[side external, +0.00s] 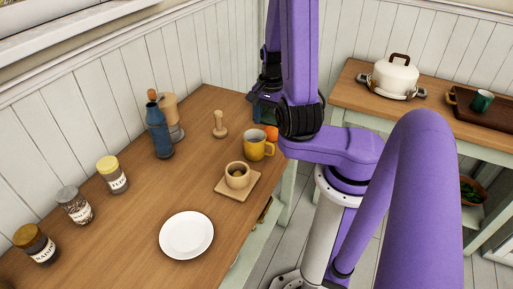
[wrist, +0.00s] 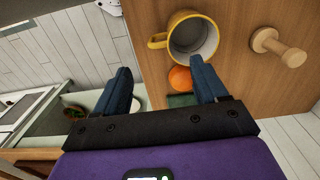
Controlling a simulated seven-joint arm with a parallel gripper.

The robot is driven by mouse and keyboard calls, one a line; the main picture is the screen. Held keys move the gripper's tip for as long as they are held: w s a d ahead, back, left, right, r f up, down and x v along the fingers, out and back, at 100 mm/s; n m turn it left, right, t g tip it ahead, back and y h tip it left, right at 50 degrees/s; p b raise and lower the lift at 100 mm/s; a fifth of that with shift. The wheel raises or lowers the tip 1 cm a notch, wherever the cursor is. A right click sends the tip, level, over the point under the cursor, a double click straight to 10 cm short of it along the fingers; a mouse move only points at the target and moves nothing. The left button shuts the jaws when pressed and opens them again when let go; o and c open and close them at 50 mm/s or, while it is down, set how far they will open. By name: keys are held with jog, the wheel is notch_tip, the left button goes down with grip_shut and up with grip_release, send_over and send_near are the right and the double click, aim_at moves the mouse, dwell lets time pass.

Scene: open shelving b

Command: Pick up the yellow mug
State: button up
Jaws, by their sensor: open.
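The yellow mug (side external: 257,144) stands upright on the wooden counter, near its right end in the side view. In the wrist view the mug (wrist: 194,38) shows from above, with a pale inside and its handle to the left. My gripper (wrist: 165,75) is open and empty, its two blue fingers apart. The mug lies beyond the fingertips, nearer the right finger, and does not appear between them. An orange (wrist: 181,78) lies right beside the mug, close to the right finger. In the side view my gripper is mostly hidden behind my arm.
A tan cup on a square wooden board (side external: 250,190) stands in front of the mug. A wooden tamper (side external: 219,125) stands behind it, and a blue bottle (side external: 158,132) farther left. A white plate (side external: 187,236) and several jars occupy the counter. The counter edge (wrist: 128,45) runs close by.

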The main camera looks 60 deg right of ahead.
aim_at(259, 146)
jog(key=shift+f, duration=3.75)
jog(key=shift+f, duration=0.1)
jog(key=shift+a+f, duration=0.15)
jog(key=shift+f, duration=2.25)
grip_shut()
